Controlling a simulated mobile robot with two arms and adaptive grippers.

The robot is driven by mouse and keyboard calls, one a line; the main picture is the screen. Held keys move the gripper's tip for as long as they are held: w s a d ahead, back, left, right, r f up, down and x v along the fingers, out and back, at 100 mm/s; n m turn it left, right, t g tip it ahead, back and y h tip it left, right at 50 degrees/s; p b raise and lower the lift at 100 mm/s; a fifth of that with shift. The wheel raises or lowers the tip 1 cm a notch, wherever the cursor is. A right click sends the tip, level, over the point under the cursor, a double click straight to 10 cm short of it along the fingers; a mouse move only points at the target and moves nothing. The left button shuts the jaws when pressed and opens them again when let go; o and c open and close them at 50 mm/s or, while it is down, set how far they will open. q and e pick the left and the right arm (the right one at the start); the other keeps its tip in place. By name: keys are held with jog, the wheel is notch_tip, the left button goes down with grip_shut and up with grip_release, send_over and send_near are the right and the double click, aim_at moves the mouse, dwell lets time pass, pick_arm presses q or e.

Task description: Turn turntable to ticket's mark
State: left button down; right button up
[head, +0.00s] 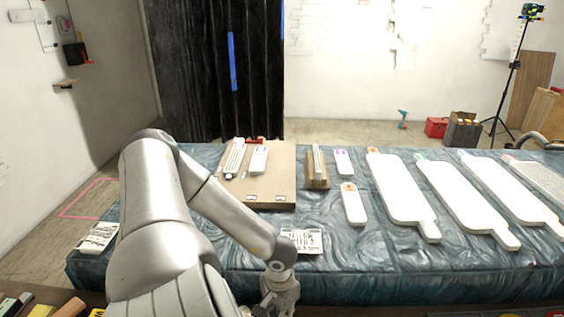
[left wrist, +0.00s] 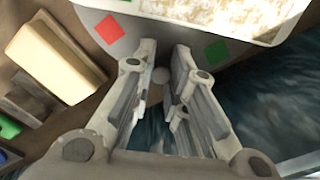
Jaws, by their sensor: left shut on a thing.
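A grey turntable disc (left wrist: 150,28) shows at the top of the left wrist view. It carries a red square (left wrist: 108,30) on its left and a green square (left wrist: 217,50) on its right. A pale, speckled slab (left wrist: 230,14) covers its far part. My left gripper (left wrist: 164,50) is at the disc's near edge, its fingers either side of a small pale round knob (left wrist: 160,75) and shut on it. In the head view its wrist (head: 280,280) is at the bottom edge, and the turntable is out of sight. A card with black writing (head: 302,240) lies on the table; I cannot tell whether it is the ticket.
A cream block (left wrist: 55,55) and a green item (left wrist: 8,127) lie left of the gripper in the left wrist view. The marbled blue table (head: 400,270) holds several white paddle-shaped boards (head: 400,190) and a tan board (head: 265,190). Another written card (head: 97,237) lies at its left corner.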

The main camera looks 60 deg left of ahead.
jog(key=shift+d, duration=0.2)
pick_arm(q)
jog(key=c, duration=1.4)
grip_release()
pick_arm(e)
jog(key=shift+d, duration=0.1)
pick_arm(q)
jog(key=shift+r, duration=0.1)
notch_tip(320, 180, up, 12)
jog(key=shift+f, duration=0.1)
